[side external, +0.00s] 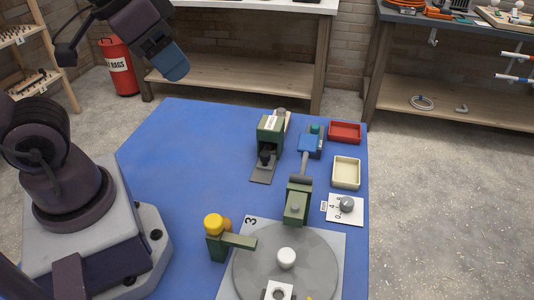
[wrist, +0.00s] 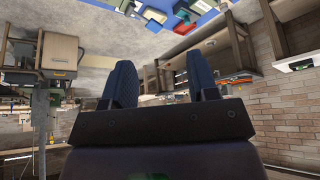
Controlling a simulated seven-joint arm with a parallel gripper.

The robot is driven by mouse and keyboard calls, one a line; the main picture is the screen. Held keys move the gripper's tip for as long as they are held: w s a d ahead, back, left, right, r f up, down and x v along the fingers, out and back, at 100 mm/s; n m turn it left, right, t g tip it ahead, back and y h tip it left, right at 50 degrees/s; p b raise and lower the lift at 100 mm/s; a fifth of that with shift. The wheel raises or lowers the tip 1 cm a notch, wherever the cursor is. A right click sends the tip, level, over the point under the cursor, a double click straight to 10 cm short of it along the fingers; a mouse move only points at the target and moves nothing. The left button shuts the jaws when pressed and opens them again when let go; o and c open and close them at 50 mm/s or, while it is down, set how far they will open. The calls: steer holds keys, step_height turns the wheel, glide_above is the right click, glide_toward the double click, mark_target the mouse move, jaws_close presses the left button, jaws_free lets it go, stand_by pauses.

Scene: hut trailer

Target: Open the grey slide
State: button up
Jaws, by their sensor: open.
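A grey plate (side external: 262,171) with a black knob (side external: 264,156) sticks out of the front of a green housing (side external: 271,130) on the blue mat; it looks like the grey slide. How far the plate runs inside is hidden. My gripper (side external: 176,68) is high above the mat's back left edge, well apart from the housing. In the wrist view my gripper (wrist: 162,78) shows two blue fingers spread apart with nothing between them.
On the blue mat (side external: 185,150) stand a round grey turntable (side external: 258,274), a yellow-topped green post (side external: 214,226), a green block on a rod (side external: 297,203), a red tray (side external: 345,131), a cream tray (side external: 346,172) and a dial card (side external: 345,209).

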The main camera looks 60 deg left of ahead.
steer(key=w+d+f+g+h, duration=0.1)
steer(key=w+d+f+g, duration=0.25)
steer(key=f, duration=0.45)
steer(key=n+t+y, duration=0.1)
steer(key=n+y, duration=0.3)
steer(key=n, duration=0.5)
glide_toward(265, 153)
steer(key=x, duration=0.9)
steer(key=shift+f, duration=0.1)
